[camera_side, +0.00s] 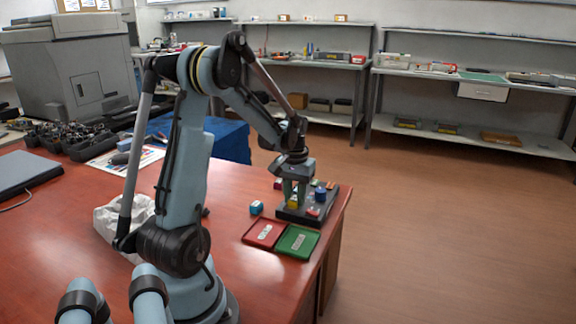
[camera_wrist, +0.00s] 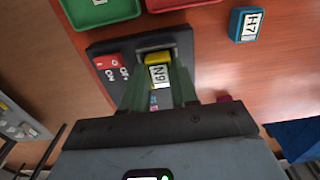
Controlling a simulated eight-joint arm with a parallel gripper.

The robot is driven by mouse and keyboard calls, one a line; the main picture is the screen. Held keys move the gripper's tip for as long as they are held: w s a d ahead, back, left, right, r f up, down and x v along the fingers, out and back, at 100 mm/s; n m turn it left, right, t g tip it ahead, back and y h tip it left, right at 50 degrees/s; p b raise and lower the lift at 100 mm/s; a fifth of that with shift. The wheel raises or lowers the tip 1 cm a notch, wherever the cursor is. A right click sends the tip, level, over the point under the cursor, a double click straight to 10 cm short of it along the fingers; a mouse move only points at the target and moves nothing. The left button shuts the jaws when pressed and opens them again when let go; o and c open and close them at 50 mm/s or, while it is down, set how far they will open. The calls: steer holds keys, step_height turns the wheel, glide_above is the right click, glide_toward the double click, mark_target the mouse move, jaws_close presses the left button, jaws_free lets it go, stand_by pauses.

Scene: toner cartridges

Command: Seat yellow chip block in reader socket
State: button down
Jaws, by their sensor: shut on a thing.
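The yellow chip block (camera_wrist: 159,58) has a white label that reads N9 in the wrist view. My gripper (camera_wrist: 158,88) is shut on it, with one green finger on each side. The block also shows as a small yellow patch (camera_side: 292,205) low between the fingers of my gripper (camera_side: 293,199) in the side view. The dark reader (camera_wrist: 103,48) lies directly under and around the block. Its grey-framed socket (camera_wrist: 155,41) is at the block's far edge in the wrist view. I cannot tell whether the block is inside the socket or just above it.
A red ON/OFF switch (camera_wrist: 112,62) is on the reader beside the block. A red tray (camera_side: 263,234) and a green tray (camera_side: 298,242) lie in front of the reader. A blue block (camera_side: 256,208) labelled H7 stands to the left. The table's right edge is close to the reader.

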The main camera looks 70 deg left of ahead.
steer(key=c, duration=0.8)
jaws_free()
steer(key=shift+r, duration=2.35)
